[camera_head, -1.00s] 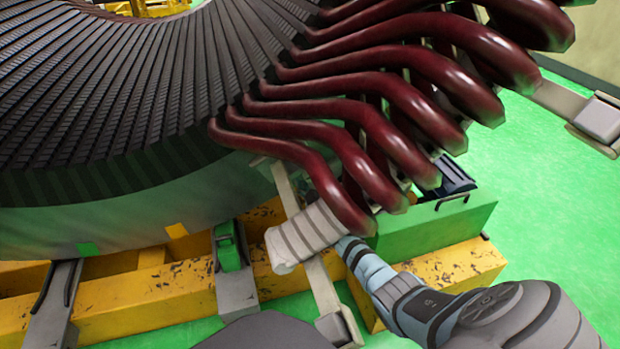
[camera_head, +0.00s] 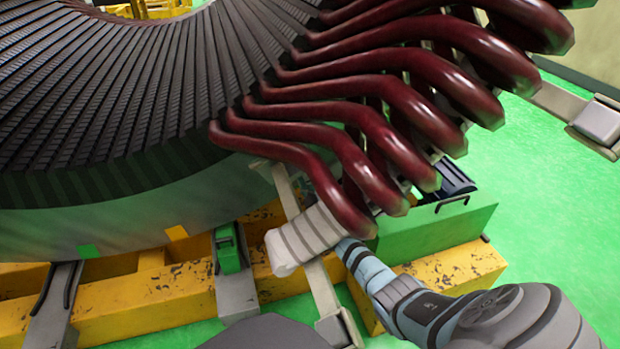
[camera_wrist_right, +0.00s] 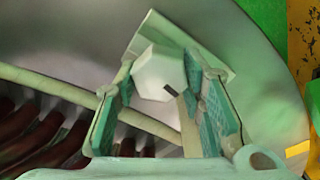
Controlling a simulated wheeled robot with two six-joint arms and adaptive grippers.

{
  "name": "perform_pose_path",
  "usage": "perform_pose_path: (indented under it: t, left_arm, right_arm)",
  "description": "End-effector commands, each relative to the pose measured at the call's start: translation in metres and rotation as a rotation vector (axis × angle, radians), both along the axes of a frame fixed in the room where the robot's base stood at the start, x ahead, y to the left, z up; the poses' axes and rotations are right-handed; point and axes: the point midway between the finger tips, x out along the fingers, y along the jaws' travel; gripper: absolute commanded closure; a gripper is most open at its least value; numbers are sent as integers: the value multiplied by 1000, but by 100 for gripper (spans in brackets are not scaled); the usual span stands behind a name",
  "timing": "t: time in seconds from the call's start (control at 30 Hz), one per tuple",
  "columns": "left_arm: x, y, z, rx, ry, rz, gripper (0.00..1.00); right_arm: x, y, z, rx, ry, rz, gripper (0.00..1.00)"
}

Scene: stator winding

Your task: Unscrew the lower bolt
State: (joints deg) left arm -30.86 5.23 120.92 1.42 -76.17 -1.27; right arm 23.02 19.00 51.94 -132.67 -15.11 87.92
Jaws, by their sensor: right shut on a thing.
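A pale hexagonal bolt head (camera_wrist_right: 157,72) shows in the right wrist view, in front of a pale plate (camera_wrist_right: 205,55). My right gripper (camera_wrist_right: 159,84) has one green padded finger on each side of the head and is shut on it. In the head view my right gripper (camera_head: 350,250) reaches in from the lower right, and its fingertips are hidden behind the dark red coil ends (camera_head: 345,205). The bolt cannot be made out there. My left gripper is not in view.
The large stator (camera_head: 120,120) fills the upper left. A pale banded cylinder (camera_head: 303,238) lies close beside my gripper. A green block (camera_head: 440,225) sits on the worn yellow frame (camera_head: 460,268). The green floor (camera_head: 540,180) at right is open.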

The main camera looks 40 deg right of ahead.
Motion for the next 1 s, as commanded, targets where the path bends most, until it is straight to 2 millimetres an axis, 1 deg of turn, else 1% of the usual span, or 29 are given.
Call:
perform_pose_path:
  t: [0.3, 0.5, 0.73, 1.0]
  left_arm:
    - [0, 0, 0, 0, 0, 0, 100]
    - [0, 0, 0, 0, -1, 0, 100]
    - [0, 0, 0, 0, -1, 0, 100]
    - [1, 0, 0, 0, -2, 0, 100]
  right_arm:
    - [0, 1, -2, -219, 78, 1, 91]
    - [0, 1, -2, -332, 118, 1, 91]
    - [0, 1, -3, -402, 143, 1, 91]
    - [0, 1, -3, -418, 149, 1, 91]
